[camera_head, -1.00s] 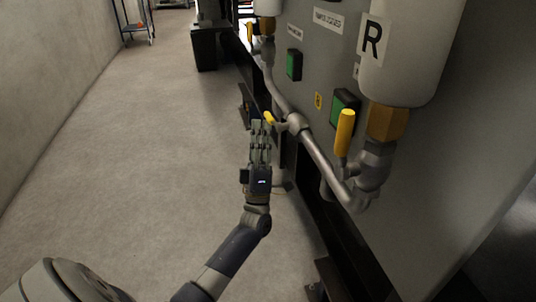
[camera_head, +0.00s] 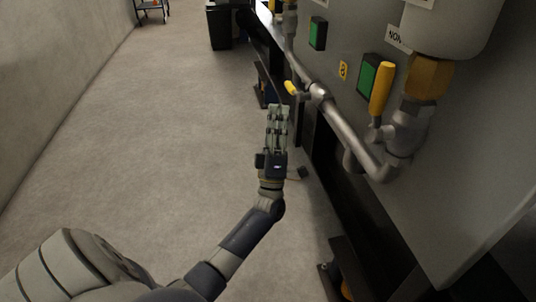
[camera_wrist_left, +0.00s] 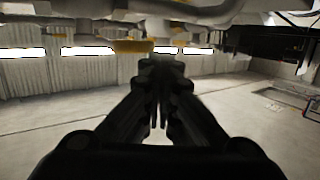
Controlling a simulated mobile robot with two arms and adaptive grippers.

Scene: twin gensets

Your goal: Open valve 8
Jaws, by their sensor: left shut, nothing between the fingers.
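Several valves with yellow handles sit on the grey pipework along the machine panel. I cannot read a number 8 on any of them. The nearest yellow handle (camera_head: 382,88) stands upright at the right. A smaller yellow handle (camera_head: 291,88) sits on the pipe at the middle, just above and to the right of my left gripper in the picture. My left gripper (camera_head: 277,108) is shut and empty, pointing away from me, apart from the handle as far as I can tell. In the left wrist view its dark fingers (camera_wrist_left: 158,100) are together, with blurred yellow parts (camera_wrist_left: 120,46) above. My right gripper is not in view.
The grey panel carries green switches (camera_head: 317,33) and a yellow label (camera_head: 343,70). A grey pipe (camera_head: 345,130) runs along it. A black box (camera_head: 220,26) and a cart (camera_head: 151,10) stand farther back. The floor (camera_head: 140,150) at the left is clear.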

